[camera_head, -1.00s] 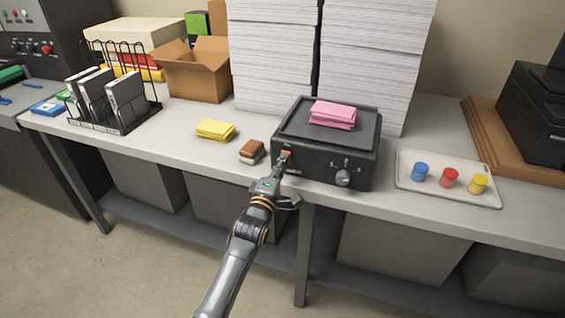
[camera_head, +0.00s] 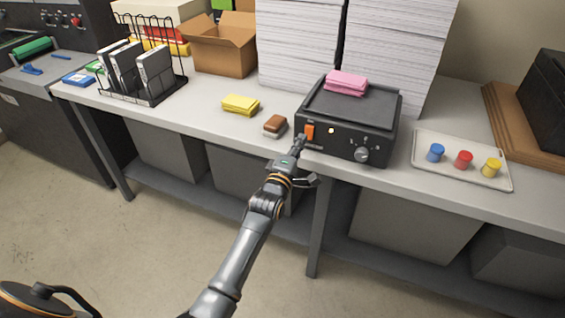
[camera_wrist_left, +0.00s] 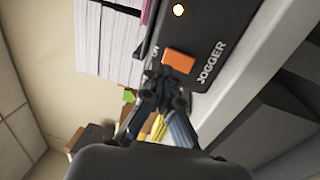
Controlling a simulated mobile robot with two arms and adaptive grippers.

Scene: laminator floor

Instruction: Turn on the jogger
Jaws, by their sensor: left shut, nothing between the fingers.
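The jogger (camera_head: 343,133) is a black box on the bench with an orange switch (camera_head: 309,131) and a dial (camera_head: 361,154) on its front. The wrist view shows the lit lamp (camera_wrist_left: 179,10), the orange switch (camera_wrist_left: 179,61) and the JOGGER label. My left gripper (camera_head: 299,143) is shut and empty, its fingertips just below and left of the switch. In the wrist view the fingertips (camera_wrist_left: 165,84) are close to the switch; I cannot tell whether they touch. My right gripper is not in view.
A pink pad (camera_head: 346,82) lies on the jogger. A brown-and-white block (camera_head: 275,125) and a yellow pad (camera_head: 240,104) lie to its left. A tray (camera_head: 425,138) with coloured pots is at right. Tall paper stacks (camera_head: 298,45) stand behind.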

